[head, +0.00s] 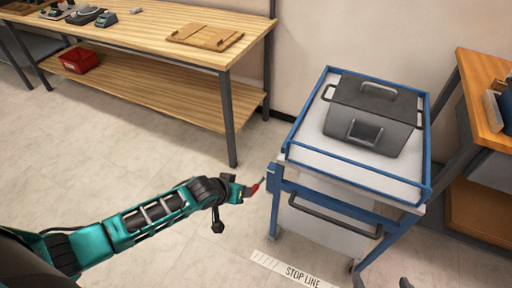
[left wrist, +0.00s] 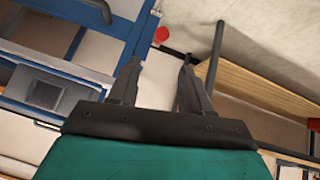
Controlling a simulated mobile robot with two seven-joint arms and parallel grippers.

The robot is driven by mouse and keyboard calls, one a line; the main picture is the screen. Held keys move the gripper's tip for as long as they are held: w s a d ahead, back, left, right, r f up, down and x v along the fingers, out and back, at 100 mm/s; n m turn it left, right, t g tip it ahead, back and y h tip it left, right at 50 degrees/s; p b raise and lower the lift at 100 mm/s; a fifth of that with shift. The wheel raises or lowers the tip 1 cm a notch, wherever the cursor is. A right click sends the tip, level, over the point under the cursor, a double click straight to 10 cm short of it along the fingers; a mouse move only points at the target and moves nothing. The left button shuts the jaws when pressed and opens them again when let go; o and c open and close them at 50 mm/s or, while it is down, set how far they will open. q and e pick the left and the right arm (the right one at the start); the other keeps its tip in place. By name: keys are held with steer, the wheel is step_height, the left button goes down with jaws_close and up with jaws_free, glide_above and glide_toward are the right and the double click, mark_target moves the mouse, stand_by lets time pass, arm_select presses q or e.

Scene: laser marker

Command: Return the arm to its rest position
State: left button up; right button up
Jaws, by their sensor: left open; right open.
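My left arm comes in from the left in the head view, and its gripper (head: 246,191) hangs over the floor just left of the blue-framed cart (head: 352,186). In the left wrist view its two dark fingers (left wrist: 160,68) stand apart with nothing between them. A small red round part (left wrist: 161,35) shows beyond the fingertips; what it belongs to is unclear. Of my right gripper, only what look like dark fingertips (head: 416,284) show at the bottom edge of the head view, apart and with nothing seen between them.
A grey lidded metal box (head: 374,113) with handles sits on the cart. A wooden workbench (head: 150,30) with a lower shelf and a red bin (head: 79,61) stands at the back left. Another wooden bench (head: 484,100) is at right. The floor at left is clear.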

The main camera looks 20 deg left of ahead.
arm_select(q)
steer(key=s+d+r+m+t, duration=0.1)
steer(key=s+d+r, duration=0.1)
steer(key=s, duration=0.5)
steer(key=s+d+r+m+t, duration=0.2)
steer(key=s+r, duration=0.1)
steer(key=s, duration=0.4)
steer(key=shift+s+d+r, duration=0.15)
steer(key=shift+d, duration=0.05)
